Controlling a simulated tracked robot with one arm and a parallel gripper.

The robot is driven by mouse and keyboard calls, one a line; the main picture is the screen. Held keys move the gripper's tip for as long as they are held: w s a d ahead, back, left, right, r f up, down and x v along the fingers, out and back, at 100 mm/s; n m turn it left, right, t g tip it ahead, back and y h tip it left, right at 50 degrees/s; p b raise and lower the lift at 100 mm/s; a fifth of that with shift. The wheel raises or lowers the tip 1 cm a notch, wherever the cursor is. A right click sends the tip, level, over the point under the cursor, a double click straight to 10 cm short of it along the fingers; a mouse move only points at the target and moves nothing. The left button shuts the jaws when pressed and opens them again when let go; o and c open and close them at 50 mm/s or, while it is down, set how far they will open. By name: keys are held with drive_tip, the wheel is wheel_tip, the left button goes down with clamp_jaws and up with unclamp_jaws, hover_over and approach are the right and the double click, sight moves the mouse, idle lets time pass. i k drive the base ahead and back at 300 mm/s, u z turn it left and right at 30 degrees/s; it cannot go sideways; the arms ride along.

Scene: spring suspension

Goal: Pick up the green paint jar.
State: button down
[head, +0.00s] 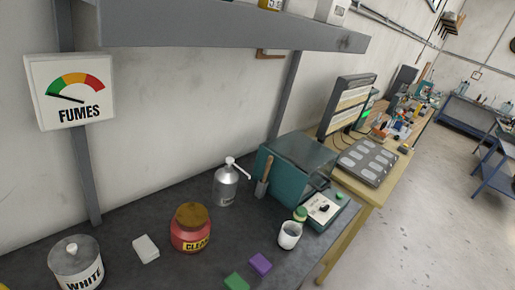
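A small round green top (300,214) shows on the dark bench just behind a white cup (289,236), near the bench's right edge. It may be the green paint jar; its lower part is hidden by the cup, so I cannot tell for sure. A red jar with a brown lid and a yellow label (190,230) stands left of the middle. A jar labelled WHITE (77,264) stands at the lower left. My gripper is not in view.
A teal box (290,170), a pump bottle (226,186) and a small control box (322,208) stand around the cup. Green (236,282) and purple (260,264) blocks lie in front. A grey shelf (230,25) overhangs the dark bench (205,268). Open floor (425,230) lies right.

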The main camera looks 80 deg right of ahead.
sight(299, 215)
drive_tip(key=z, duration=2.4)
drive_tip(key=k, duration=0.55)
drive_tip(key=z, duration=0.05)
